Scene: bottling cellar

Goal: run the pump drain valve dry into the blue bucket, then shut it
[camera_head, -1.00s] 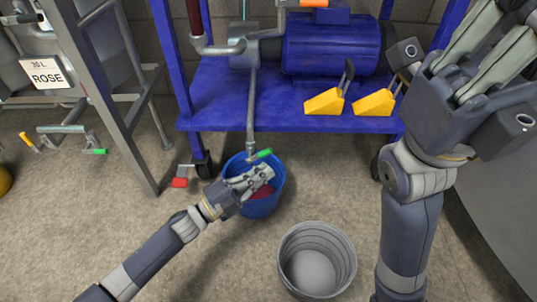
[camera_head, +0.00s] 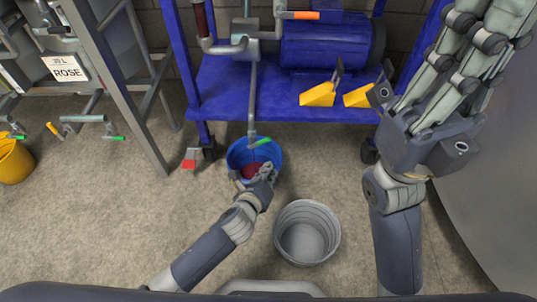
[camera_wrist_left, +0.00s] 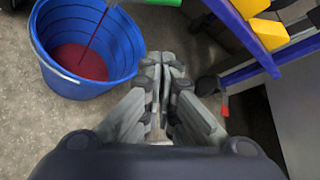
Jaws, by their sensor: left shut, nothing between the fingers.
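The blue bucket (camera_head: 278,160) stands on the floor under the front edge of the blue pump cart, with red liquid in it. The drain valve's green lever (camera_head: 261,142) sits at the end of a grey pipe above the bucket. In the left wrist view a thin red stream falls into the bucket (camera_wrist_left: 122,70). My left gripper (camera_head: 266,174) is shut and empty at the bucket's front right, apart from the lever; its closed fingers also show in the wrist view (camera_wrist_left: 164,75). My right gripper (camera_head: 465,60) is raised at the upper right, its fingertips not clear.
A grey bucket (camera_head: 307,205) stands in front and right of the blue one. The blue cart (camera_head: 225,95) carries the pump motor (camera_head: 325,45) and yellow wedges (camera_head: 318,94). A ROSE tank (camera_head: 68,72) and a yellow bucket (camera_head: 14,160) are at left. Floor at front left is clear.

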